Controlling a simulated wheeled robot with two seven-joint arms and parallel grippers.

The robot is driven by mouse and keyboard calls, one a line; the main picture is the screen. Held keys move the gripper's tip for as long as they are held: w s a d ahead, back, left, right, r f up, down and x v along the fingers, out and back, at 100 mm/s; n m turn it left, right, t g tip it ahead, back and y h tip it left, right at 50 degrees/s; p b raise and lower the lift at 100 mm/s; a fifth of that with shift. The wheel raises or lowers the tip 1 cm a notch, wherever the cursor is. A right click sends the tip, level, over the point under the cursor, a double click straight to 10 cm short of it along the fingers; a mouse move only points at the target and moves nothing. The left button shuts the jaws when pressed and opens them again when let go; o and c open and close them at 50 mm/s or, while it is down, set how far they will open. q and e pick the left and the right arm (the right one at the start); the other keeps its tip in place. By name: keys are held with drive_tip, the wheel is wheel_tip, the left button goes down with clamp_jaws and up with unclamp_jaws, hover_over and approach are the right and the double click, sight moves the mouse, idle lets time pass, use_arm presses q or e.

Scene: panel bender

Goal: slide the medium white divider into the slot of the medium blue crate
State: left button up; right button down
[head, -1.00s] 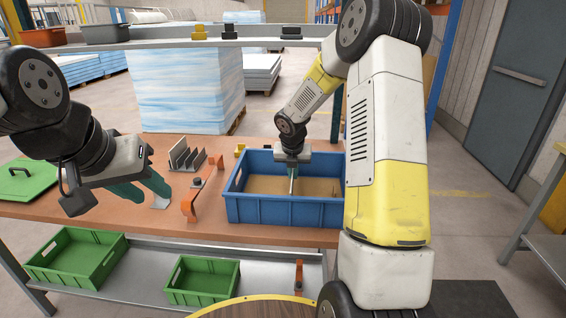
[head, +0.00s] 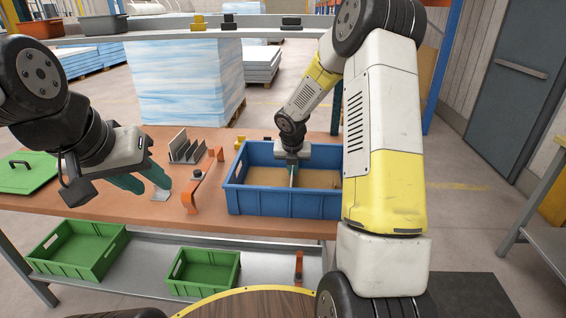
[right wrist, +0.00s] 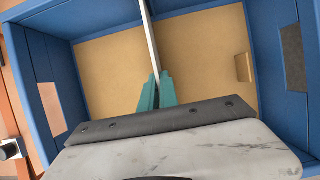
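The medium blue crate (head: 275,202) stands on the orange-brown table, open side up, with a tan bottom. My right gripper (head: 292,167) reaches down into it and is shut on the white divider (head: 292,178). In the right wrist view the teal fingertips (right wrist: 155,92) pinch the thin, upright divider (right wrist: 149,35), which runs from them towards the crate's far wall (right wrist: 95,18). Its far end leaves the picture, so I cannot tell whether it sits in a slot. My left gripper (head: 146,180) is open and empty above the table, left of the crate.
An orange bracket-like part (head: 200,185) and a grey rack with upright plates (head: 187,150) stand left of the crate. A green lid (head: 28,175) lies at the table's left. Two green crates (head: 80,250) (head: 204,272) sit on the lower shelf.

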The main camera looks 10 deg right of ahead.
drive_tip(key=shift+s+f, duration=0.1)
drive_tip(key=shift+f, duration=0.25)
drive_tip(key=c, duration=1.5)
unclamp_jaws()
drive_tip(key=shift+c, duration=0.2)
drive_tip(key=shift+r, duration=0.1)
drive_tip(key=v, duration=0.7)
drive_tip(key=shift+r, duration=0.2)
drive_tip(key=s+r+m, duration=0.7)
drive_tip(key=r+m, duration=0.1)
drive_tip(key=s+a+r+m+t+y, duration=0.1)
drive_tip(key=s+r+m, duration=0.3)
drive_tip(key=s+m, duration=0.7)
drive_tip(key=s+a+r+m+y, duration=0.2)
drive_tip(key=s+a+r+m, duration=0.1)
drive_tip(key=s+m, duration=0.9)
drive_tip(key=shift+s+r+m+t, duration=0.2)
drive_tip(key=shift+r+m+t, duration=0.2)
drive_tip(key=shift+r+m, duration=0.3)
